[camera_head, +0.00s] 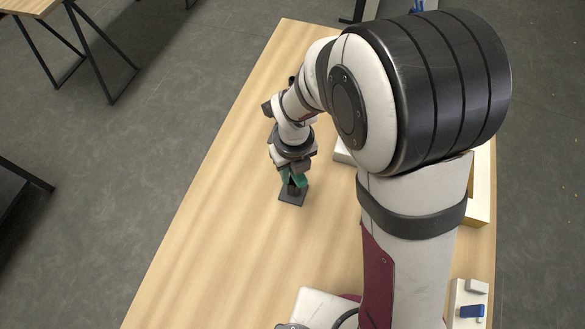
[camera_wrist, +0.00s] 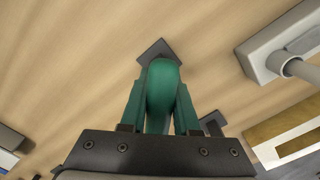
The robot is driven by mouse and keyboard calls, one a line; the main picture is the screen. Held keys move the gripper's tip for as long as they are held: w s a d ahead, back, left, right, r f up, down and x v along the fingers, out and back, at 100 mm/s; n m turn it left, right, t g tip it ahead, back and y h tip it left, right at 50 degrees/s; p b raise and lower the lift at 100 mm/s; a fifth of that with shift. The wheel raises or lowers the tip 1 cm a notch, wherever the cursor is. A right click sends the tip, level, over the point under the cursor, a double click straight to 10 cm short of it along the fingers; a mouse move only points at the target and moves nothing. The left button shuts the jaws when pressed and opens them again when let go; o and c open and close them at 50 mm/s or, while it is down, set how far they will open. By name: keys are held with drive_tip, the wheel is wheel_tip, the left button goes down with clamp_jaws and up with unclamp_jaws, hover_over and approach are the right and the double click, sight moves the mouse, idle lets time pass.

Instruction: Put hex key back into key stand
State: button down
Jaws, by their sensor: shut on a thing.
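My gripper (camera_wrist: 160,108) points down over the table and is shut on a green rounded thing (camera_wrist: 162,85), which I take to be the handle of the hex key. The key's shaft is hidden behind the handle in the wrist view. The key stand is a small dark block with a square base (camera_head: 291,198), standing on the table directly below my gripper (camera_head: 293,178) in the head view. A dark corner of its base also shows beyond the handle in the wrist view (camera_wrist: 153,48). I cannot tell whether the key's tip is in the stand or above it.
A light grey block with a round grey bar (camera_wrist: 285,62) lies right of my gripper in the wrist view. A pale tray with a blue item (camera_head: 471,310) sits at the table's near right. The table (camera_head: 225,240) is clear left of the stand.

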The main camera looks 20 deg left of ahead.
drive_tip(key=c, duration=0.6)
unclamp_jaws()
drive_tip(key=shift+o, duration=0.2)
wheel_tip(320, 180, up, 16)
drive_tip(key=shift+s+d+f, duration=0.15)
drive_tip(key=shift+s+d, duration=0.05)
drive_tip(key=shift+r, duration=3)
drive_tip(key=s+d+f+n, duration=0.3)
drive_tip(key=s+d+n, duration=0.4)
drive_tip(key=n, duration=0.3)
drive_tip(key=s+d+f+n+y, duration=0.1)
drive_tip(key=s+d+f+n, duration=0.2)
drive_tip(key=s+d+n, duration=0.4)
drive_tip(key=d+n, duration=0.2)
drive_tip(key=n, duration=0.2)
drive_tip(key=shift+d+f+y, duration=0.3)
drive_tip(key=shift+f, duration=0.1)
